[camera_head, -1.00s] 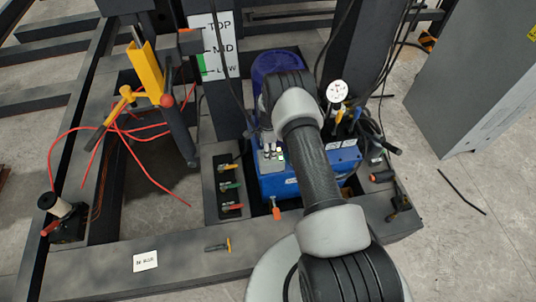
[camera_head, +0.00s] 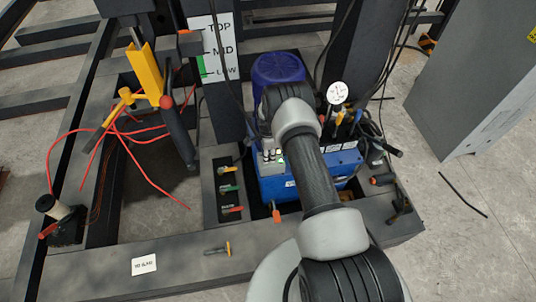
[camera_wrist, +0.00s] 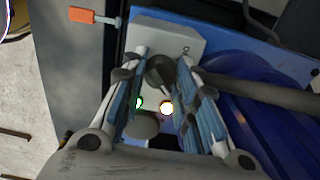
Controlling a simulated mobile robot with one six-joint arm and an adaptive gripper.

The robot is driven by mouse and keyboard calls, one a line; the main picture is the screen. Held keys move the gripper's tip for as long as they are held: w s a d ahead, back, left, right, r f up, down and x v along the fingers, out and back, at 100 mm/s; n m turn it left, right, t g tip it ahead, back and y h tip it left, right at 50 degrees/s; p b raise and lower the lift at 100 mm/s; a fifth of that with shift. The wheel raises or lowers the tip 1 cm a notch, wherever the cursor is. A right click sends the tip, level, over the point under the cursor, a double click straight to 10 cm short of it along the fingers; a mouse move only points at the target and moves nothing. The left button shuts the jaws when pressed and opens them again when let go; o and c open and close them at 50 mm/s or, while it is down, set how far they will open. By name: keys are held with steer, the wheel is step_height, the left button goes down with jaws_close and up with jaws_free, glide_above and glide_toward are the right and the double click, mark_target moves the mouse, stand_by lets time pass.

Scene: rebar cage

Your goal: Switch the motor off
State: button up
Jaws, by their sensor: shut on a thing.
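The motor unit has a blue ribbed cylinder (camera_head: 277,68) and a blue tank (camera_head: 278,188) below it. In the wrist view, a grey control box (camera_wrist: 188,37) carries a dark round knob (camera_wrist: 160,70), a lit green lamp (camera_wrist: 138,102) and a bright yellow-white lamp (camera_wrist: 167,107). My gripper (camera_wrist: 163,74) is shut on the dark knob, with one finger on each side of it. The fingers partly cover the box face. In the head view my arm hides the gripper and the knob; a green glow shows beside the wrist.
A valve panel with coloured levers (camera_head: 230,186) stands left of the tank. A round gauge (camera_head: 337,93) and dark hoses are to the right. A grey cabinet (camera_head: 470,85) stands at right.

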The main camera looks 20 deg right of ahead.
steer(key=c, duration=0.4)
steer(key=n+b, duration=0.2)
steer(key=n, duration=0.1)
steer(key=shift+f, duration=0.15)
steer(key=n+b, duration=0.1)
steer(key=n, duration=0.8)
steer(key=shift+n, duration=0.4)
steer(key=n, duration=0.4)
steer(key=shift+n, duration=0.4)
